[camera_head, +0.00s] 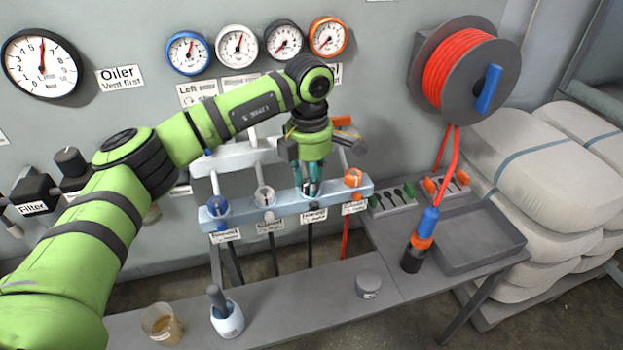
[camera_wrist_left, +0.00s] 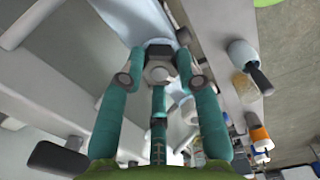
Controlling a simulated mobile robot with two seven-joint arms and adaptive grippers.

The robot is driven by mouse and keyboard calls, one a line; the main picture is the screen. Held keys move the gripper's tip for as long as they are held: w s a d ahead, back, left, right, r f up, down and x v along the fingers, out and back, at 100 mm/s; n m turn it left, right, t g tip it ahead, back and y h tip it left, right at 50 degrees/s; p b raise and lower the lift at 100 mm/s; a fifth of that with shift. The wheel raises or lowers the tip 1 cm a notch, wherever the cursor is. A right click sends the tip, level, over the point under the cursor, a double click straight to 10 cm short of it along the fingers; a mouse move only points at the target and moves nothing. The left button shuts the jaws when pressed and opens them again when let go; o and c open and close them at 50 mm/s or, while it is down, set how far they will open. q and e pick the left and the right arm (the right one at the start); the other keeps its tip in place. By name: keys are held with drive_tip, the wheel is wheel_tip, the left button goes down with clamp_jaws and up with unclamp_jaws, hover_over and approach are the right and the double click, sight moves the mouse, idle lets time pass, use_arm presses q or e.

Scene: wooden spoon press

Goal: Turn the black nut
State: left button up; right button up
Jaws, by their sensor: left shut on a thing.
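My left gripper (camera_head: 309,187) points down at the pale blue bar (camera_head: 285,203), at the third of its fittings from the left. Its teal fingers are closed around the black nut there, which they mostly hide in the head view. In the left wrist view the fingers of my left gripper (camera_wrist_left: 159,76) stand on both sides of a dark part, the black nut (camera_wrist_left: 160,52), with a grey round piece in front of it. My right gripper is not in view.
Gauges (camera_head: 239,46) hang on the wall above. A red hose reel (camera_head: 466,63) is at the upper right. The bench (camera_head: 300,313) holds a glass jar (camera_head: 161,324), a white mortar (camera_head: 227,318), a grey tin (camera_head: 369,285) and a tray (camera_head: 520,240). Sacks (camera_head: 530,150) are stacked at right.

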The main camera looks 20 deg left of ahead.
sight(305, 183)
use_arm(q)
drive_tip(key=shift+s+a+f, duration=0.15)
drive_tip(key=shift+a+f, duration=0.1)
drive_tip(key=o, duration=1.1)
drive_tip(key=shift+o, duration=0.2)
drive_tip(key=shift+s+a+r, duration=0.1)
drive_tip(key=shift+a+r, duration=0.1)
drive_tip(key=shift+d+r, duration=0.2)
drive_tip(key=shift+r, duration=0.15)
wheel_tip(305, 183, up, 11)
drive_tip(key=shift+a+r, duration=0.15)
drive_tip(key=shift+a, duration=0.05)
